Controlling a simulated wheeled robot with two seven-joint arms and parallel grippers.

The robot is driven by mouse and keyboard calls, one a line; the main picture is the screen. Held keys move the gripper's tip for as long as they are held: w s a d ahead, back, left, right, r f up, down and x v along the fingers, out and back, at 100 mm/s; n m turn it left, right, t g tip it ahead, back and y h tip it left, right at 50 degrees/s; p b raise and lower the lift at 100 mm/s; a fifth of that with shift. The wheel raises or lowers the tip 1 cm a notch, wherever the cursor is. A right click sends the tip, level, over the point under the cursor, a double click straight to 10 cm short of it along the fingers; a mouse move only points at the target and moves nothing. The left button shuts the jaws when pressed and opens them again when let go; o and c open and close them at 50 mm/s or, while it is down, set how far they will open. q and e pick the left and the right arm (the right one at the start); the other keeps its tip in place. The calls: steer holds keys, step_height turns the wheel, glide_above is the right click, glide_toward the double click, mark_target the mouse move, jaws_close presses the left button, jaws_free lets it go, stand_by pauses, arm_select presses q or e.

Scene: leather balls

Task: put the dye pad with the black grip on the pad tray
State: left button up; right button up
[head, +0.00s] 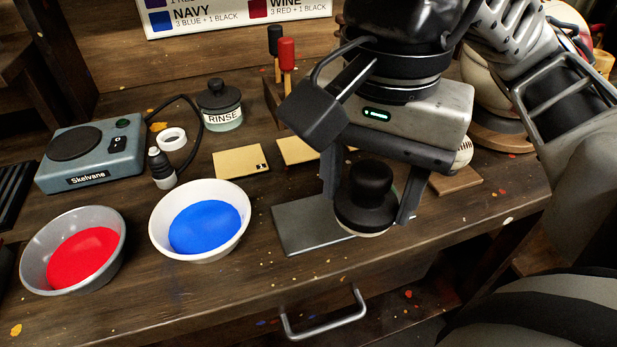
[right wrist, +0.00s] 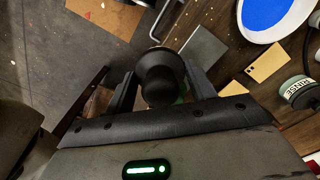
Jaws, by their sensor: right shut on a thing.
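The dye pad with the black grip (head: 366,195) is a round pad with a black knob and a pale underside. My right gripper (head: 370,200) is shut on it, with one finger on each side. The pad also shows between the fingers in the right wrist view (right wrist: 161,78). The pad tray (head: 300,226) is a flat grey metal plate on the bench; it also shows in the right wrist view (right wrist: 204,46). The pad overlaps the tray's right part in the head view. I cannot tell whether it touches the tray. My left gripper is out of view.
A bowl of blue dye (head: 203,225) and a bowl of red dye (head: 80,252) stand left of the tray. A rinse jar (head: 220,108), a blue-grey hotplate (head: 90,155) and tan cards (head: 240,163) lie behind. A drawer handle (head: 325,318) juts from the bench front.

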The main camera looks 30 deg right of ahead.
steer(key=shift+w+r+p, duration=0.3)
steer(key=shift+w+p, duration=0.15)
steer(key=shift+p, duration=0.3)
steer(key=shift+w+f+p, duration=0.15)
steer(key=shift+w+p, duration=0.2)
steer(key=shift+p, duration=0.4)
steer(key=w+f+p, duration=0.1)
steer(key=w+f, duration=0.6)
steer(key=shift+a+f, duration=0.1)
steer(key=f, duration=0.3)
steer(key=shift+w+f, duration=0.35)
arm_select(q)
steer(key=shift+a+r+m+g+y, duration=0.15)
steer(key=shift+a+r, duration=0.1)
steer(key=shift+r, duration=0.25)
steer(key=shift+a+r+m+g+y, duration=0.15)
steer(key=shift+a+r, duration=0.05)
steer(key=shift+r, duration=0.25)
arm_select(e)
steer(key=shift+f, duration=0.1)
